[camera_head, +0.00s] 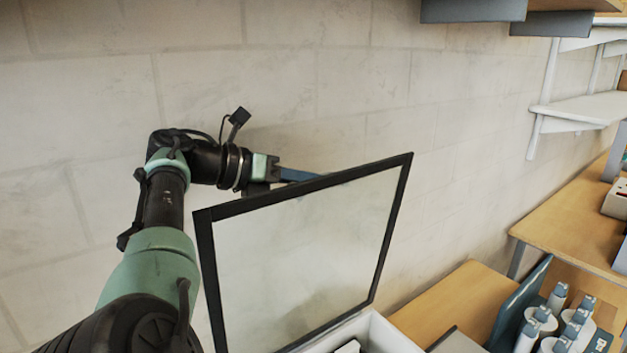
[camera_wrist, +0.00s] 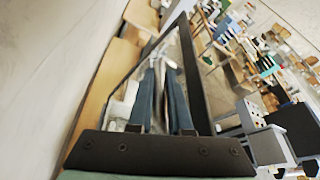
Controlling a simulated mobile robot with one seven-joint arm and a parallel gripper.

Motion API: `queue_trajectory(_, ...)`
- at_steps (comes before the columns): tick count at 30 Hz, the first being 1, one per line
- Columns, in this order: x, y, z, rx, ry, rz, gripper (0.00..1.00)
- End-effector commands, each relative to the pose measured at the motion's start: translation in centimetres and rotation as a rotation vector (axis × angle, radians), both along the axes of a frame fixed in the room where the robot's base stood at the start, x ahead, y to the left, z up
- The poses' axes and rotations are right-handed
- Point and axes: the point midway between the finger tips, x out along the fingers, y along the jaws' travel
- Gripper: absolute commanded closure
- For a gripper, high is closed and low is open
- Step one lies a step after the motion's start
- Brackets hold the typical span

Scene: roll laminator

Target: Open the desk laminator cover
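The laminator cover is a clear panel in a black frame (camera_head: 403,190). In the head view it stands raised at a steep tilt above a white box-like body (camera_head: 388,338), whose lower part is cut off by the picture edge. My gripper (camera_head: 300,175) is at the cover's upper edge, on the wall side, partly hidden behind the panel. In the wrist view the two blue-grey fingers of my gripper (camera_wrist: 161,68) lie close together with a narrow gap, beside the black frame (camera_wrist: 192,85). I see nothing clearly held. Contact with the frame cannot be told.
A pale block wall (camera_head: 330,80) is close behind my arm. Wooden tables (camera_head: 465,305) stand to the right, with several white bottles (camera_head: 550,320) in a blue-grey holder. White shelves (camera_head: 585,108) hang at the upper right. The space above the cover looks clear.

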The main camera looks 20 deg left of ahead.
Motion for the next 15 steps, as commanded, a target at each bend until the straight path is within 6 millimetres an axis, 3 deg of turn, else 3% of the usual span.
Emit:
queue_trajectory(3, -0.07, 0.02, -0.33, 0.002, 0.007, -0.001, 0.71)
queue_trajectory(15, -0.53, 0.65, -0.08, 0.001, 0.000, 0.002, 0.71)
